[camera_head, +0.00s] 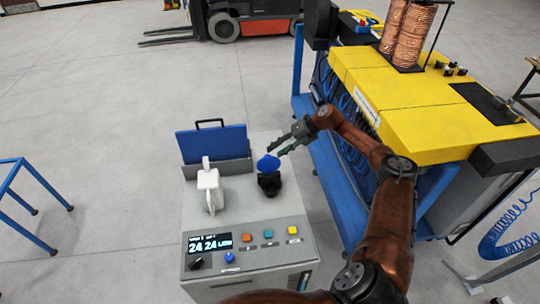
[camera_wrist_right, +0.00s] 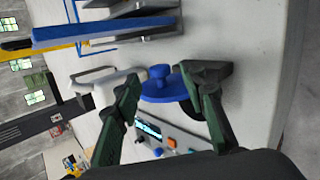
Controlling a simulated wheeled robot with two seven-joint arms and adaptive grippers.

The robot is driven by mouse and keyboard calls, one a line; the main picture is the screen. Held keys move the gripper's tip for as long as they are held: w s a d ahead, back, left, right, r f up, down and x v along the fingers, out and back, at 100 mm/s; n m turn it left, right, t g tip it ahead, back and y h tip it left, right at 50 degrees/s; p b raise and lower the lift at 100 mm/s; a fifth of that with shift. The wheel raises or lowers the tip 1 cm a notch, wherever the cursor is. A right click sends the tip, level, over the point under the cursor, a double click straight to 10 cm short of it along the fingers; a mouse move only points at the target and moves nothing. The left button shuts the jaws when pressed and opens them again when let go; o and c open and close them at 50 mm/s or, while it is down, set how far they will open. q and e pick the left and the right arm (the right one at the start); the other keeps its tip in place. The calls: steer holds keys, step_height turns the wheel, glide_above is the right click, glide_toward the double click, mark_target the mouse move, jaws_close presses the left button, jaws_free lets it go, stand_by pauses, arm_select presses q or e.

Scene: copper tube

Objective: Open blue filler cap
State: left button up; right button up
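The blue filler cap (camera_head: 268,163) sits on a black filler neck (camera_head: 269,184) on top of the grey machine (camera_head: 239,197). In the right wrist view the cap (camera_wrist_right: 160,90) shows as a blue disc with a small raised knob. My right gripper (camera_head: 277,148) is just above and to the right of the cap in the head view. It is open and empty. In the wrist view its two dark fingers (camera_wrist_right: 168,80) are spread, with the cap showing between them. I cannot tell whether a finger touches the cap. My left gripper is not in view.
A white jug-like container (camera_head: 209,187) stands left of the cap. A blue panel with a black handle (camera_head: 212,145) is behind it. The machine's front has a lit display (camera_head: 210,243) and coloured buttons. A large yellow machine (camera_head: 420,100) stands to the right.

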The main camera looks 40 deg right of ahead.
steer(key=v, duration=0.6)
stand_by(0.5)
